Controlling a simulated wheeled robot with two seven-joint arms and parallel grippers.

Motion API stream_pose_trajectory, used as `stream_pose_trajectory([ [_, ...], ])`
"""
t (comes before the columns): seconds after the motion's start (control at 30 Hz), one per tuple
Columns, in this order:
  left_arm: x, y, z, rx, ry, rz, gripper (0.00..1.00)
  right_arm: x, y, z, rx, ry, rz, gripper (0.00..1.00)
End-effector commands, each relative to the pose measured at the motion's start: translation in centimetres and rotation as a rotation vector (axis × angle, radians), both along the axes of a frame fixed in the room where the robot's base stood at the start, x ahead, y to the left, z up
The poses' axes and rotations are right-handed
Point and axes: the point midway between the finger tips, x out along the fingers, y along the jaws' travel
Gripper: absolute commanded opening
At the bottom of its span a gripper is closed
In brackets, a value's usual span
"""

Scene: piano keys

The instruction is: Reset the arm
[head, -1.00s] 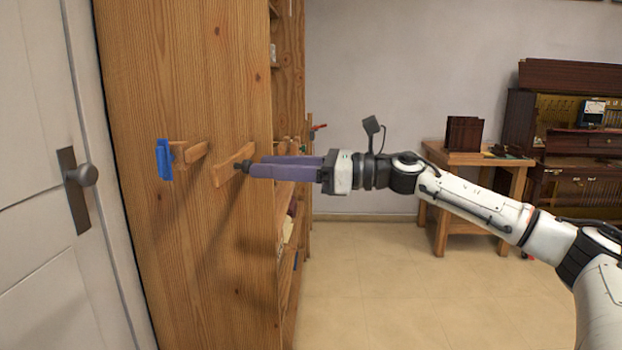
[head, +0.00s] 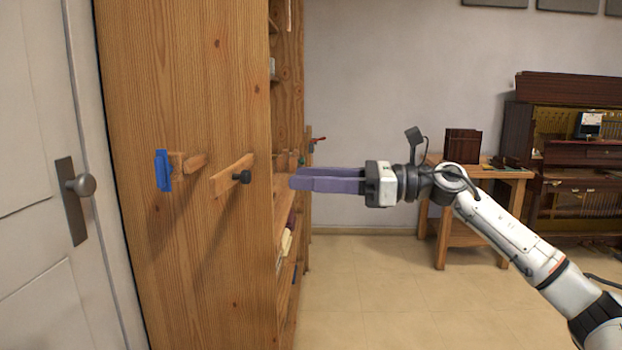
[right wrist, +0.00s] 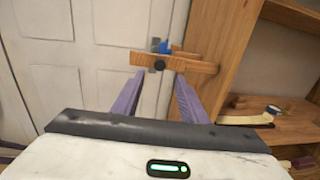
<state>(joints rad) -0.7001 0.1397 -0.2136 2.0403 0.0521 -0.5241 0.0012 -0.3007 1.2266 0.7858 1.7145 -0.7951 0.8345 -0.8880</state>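My right gripper (head: 293,181) has purple fingers and is in the air to the right of the wooden cabinet's side panel. In the right wrist view its fingers (right wrist: 159,80) are apart with nothing between them, so it is open and empty. The right fingertips are clear of the knob. My left gripper is not in view.
A second wooden peg (head: 196,162) with a blue object (head: 163,170) is on the cabinet panel (head: 190,80). A white door (head: 35,240) is at the left. A small table (head: 490,172) and an opened piano (head: 565,150) stand at the back right. The floor (head: 370,290) is clear.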

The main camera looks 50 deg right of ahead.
Motion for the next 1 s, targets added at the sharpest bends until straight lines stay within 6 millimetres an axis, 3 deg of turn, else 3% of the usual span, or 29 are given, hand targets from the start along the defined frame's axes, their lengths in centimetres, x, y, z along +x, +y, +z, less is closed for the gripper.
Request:
stream_pose_trajectory([
  [0.33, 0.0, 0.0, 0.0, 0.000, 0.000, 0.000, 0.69, 0.1, 0.0, -0.1, 0.007, 0.002, -0.001, 0.39],
  [0.47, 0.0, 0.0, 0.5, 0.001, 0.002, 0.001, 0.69, 0.6, -0.4, -2.6, 0.165, 0.059, -0.026, 0.39],
  [0.57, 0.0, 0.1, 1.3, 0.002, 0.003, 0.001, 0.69, 1.2, -0.8, -7.8, 0.481, 0.175, -0.085, 0.39],
  [0.77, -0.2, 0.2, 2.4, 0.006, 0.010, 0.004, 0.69, 0.0, 0.3, -22.6, 1.264, 0.478, -0.298, 0.39],
  [0.87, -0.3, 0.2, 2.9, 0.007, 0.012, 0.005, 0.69, -1.9, 2.5, -29.6, 1.598, 0.616, -0.423, 0.39],
  [1.0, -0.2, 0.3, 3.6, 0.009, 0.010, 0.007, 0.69, -5.9, 7.6, -38.2, 2.009, 0.800, -0.612, 0.39],
])
